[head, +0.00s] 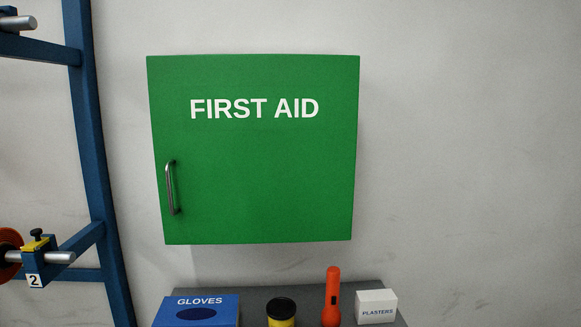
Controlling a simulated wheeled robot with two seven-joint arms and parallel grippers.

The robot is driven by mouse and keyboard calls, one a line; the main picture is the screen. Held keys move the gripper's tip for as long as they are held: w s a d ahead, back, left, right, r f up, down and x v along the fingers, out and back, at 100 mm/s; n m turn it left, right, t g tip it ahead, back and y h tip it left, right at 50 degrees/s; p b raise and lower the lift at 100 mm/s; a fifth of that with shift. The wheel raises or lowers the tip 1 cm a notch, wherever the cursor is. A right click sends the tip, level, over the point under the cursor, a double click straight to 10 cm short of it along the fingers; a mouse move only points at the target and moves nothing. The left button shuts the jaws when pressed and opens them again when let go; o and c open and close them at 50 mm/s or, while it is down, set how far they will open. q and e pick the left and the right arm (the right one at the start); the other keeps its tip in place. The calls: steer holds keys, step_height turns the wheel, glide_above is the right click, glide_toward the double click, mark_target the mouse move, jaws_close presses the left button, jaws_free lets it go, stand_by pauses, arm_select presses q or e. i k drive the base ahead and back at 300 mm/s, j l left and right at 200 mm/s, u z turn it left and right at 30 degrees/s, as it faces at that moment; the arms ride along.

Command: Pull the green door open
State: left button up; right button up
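The green door (258,170) marked "FIRST AID" faces me on a wall-mounted cabinet in the head view. It looks shut, and whatever is behind it is hidden. A grey metal bar handle (171,187) stands upright near the door's left edge, a little below mid-height. Neither of my grippers shows in the head view, and nothing touches the door or the handle.
Below the cabinet, a grey surface (255,293) holds a blue gloves box (207,311), a yellow tub with a black lid (282,313), an orange torch (332,298) and a white plasters box (377,306). A blue rack (92,150) stands at left. The wall right is bare.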

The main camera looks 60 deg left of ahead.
mark_target(248, 148)
steer(key=u, duration=2.15)
